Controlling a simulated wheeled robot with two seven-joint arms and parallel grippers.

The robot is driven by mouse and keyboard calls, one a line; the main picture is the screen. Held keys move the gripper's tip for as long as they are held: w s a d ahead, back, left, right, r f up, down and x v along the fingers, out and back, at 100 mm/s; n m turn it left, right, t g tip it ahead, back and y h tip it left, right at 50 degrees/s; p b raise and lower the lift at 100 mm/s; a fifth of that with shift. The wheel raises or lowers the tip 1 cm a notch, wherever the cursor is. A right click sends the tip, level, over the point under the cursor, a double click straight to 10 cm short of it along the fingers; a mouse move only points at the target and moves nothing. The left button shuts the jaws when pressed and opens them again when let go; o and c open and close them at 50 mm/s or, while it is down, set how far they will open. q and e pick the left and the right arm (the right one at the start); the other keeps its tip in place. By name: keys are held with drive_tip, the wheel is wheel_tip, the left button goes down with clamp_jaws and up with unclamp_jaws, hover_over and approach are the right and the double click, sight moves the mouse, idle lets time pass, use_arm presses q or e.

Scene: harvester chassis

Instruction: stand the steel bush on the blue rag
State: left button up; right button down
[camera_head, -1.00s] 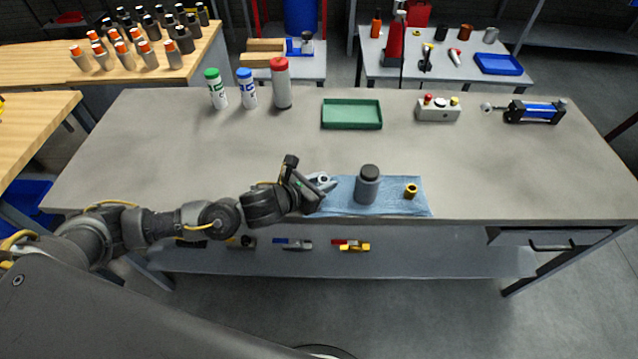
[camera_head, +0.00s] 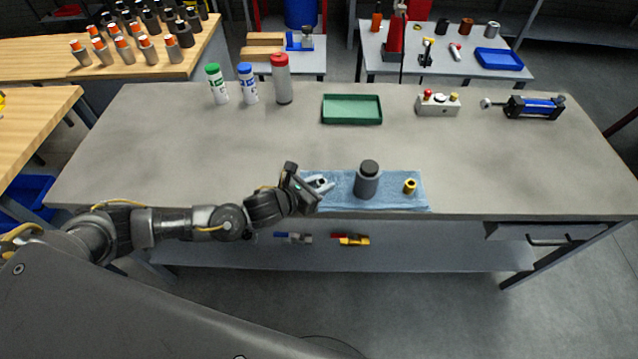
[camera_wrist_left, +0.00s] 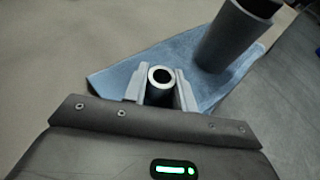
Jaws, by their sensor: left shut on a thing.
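My left gripper (camera_head: 319,184) is shut on the steel bush, a short ring with a dark bore. The bush (camera_wrist_left: 161,80) shows end-on between the two fingers in the left wrist view, its bore facing the camera. The blue rag (camera_head: 393,198) lies flat near the bench's front edge. It also shows in the left wrist view (camera_wrist_left: 207,92). The gripper is at the rag's left end. I cannot tell whether the bush touches the rag. My right gripper is not in view.
A dark grey cylinder (camera_head: 367,184) stands on the rag right of the gripper, with a small yellow bush (camera_head: 409,186) beyond it. A green tray (camera_head: 351,110), several bottles and a control box (camera_head: 438,104) are further back. The bench's left part is clear.

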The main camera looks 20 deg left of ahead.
use_arm(q)
drive_tip(key=shift+s+f+b, duration=0.2)
drive_tip(key=shift+f+b, duration=0.1)
drive_tip(key=shift+f, duration=0.4)
clamp_jaws()
drive_tip(key=o, duration=1)
unclamp_jaws()
drive_tip(key=shift+s+f, duration=0.1)
drive_tip(key=shift+f, duration=0.05)
drive_tip(key=shift+r+p, duration=0.85)
drive_tip(key=shift+r, duration=0.1)
drive_tip(key=shift+s+a+f+b, duration=0.15)
drive_tip(key=shift+s+a+b, duration=0.35)
drive_tip(key=shift+s+b, duration=0.1)
drive_tip(key=v, duration=0.3)
drive_tip(key=b+v, duration=0.1)
drive_tip(key=v, duration=0.3)
drive_tip(key=r+b+v, duration=0.1)
drive_tip(key=v, duration=0.2)
